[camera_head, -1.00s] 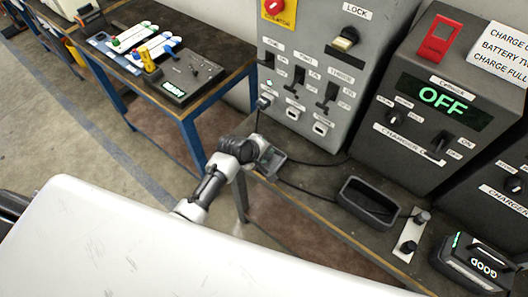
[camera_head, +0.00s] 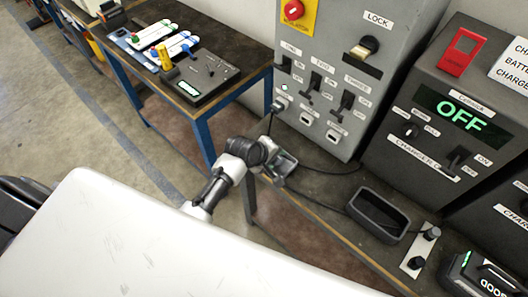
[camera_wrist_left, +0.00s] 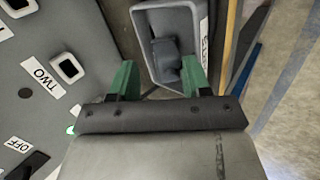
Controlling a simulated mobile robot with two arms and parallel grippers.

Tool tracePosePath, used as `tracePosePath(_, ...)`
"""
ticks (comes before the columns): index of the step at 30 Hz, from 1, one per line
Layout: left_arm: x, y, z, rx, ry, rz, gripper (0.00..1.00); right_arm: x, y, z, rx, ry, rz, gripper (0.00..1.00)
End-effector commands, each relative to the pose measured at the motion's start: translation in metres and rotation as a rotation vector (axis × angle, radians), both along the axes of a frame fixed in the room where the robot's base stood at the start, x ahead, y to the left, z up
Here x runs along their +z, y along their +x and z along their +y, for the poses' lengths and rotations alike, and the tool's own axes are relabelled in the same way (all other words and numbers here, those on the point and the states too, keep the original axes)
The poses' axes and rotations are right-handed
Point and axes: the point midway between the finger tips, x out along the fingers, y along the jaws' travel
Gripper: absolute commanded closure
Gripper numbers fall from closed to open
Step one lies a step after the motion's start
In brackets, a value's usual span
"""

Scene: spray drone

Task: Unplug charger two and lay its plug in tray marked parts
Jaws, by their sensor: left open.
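The small grey parts tray (camera_wrist_left: 205,10) lies under my left gripper (camera_wrist_left: 158,82) in the left wrist view, its label partly cut off. A dark grey plug (camera_wrist_left: 165,60) lies inside it. The gripper's green fingers are open, one to each side of the plug and apart from it. The socket marked TWO (camera_wrist_left: 67,68) on the grey panel is empty. In the head view my left arm reaches the parts tray (camera_head: 287,160) at the panel's foot; its fingers are hidden there. The panel's leftmost socket holds a plug with a cable (camera_head: 279,104). My right gripper is out of view.
A dark empty-looking bin (camera_head: 380,213) stands on the bench right of the parts tray, with a black cable running near it. A charger reading OFF (camera_head: 461,115) stands behind. A second table (camera_head: 215,100) holds tools. A white surface (camera_head: 170,250) fills the foreground.

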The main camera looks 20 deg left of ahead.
Motion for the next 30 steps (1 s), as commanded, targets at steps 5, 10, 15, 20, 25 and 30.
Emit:
tracePosePath(5,0.025,-0.02,0.012,0.0,0.004,0.003,0.45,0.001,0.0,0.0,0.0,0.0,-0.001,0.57)
tracePosePath(10,0.049,-0.033,0.019,0.001,0.002,-0.002,0.45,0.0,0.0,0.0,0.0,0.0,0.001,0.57)
tracePosePath(15,0.064,-0.042,0.024,0.002,0.001,-0.005,0.45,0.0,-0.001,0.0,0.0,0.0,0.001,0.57)
tracePosePath(20,0.069,-0.045,0.025,0.001,0.001,-0.005,0.45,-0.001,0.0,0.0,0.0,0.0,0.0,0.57)
tracePosePath(25,0.069,-0.045,0.025,0.001,0.0,-0.006,0.45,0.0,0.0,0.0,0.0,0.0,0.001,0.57)
tracePosePath(30,0.069,-0.044,0.025,0.001,0.0,-0.007,0.45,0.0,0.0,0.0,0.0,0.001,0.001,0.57)
